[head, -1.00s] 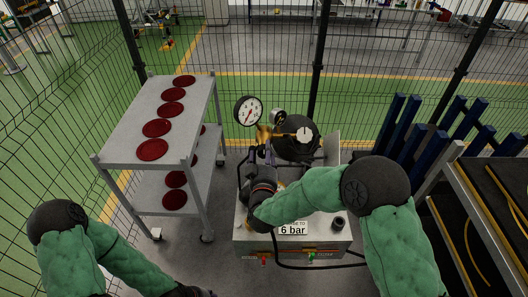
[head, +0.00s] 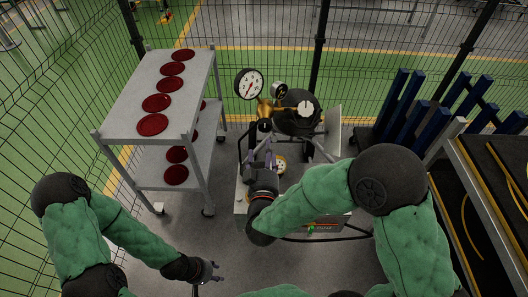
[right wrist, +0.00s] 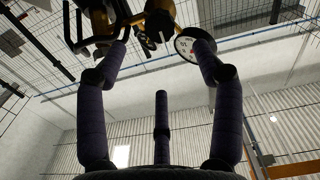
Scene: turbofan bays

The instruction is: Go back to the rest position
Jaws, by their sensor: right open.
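My right gripper (head: 262,150) is open and empty in front of the pressure rig. In the right wrist view its spread fingers (right wrist: 148,50) have nothing between them, and the rig's brass fitting and dial show beyond the tips. The rig carries a large white dial gauge (head: 249,83), a smaller gauge (head: 279,90) and a black round regulator (head: 298,112). My right forearm hides part of its grey base. My left gripper (head: 208,272) is low over the floor, apart from everything; its finger opening is too small to judge.
A grey two-tier cart (head: 133,105) with several dark red discs stands at left. Blue upright racks (head: 405,105) and a dark shelf unit (head: 490,190) with yellow edges stand at right. Wire fencing runs behind. The floor between the cart and the rig is clear.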

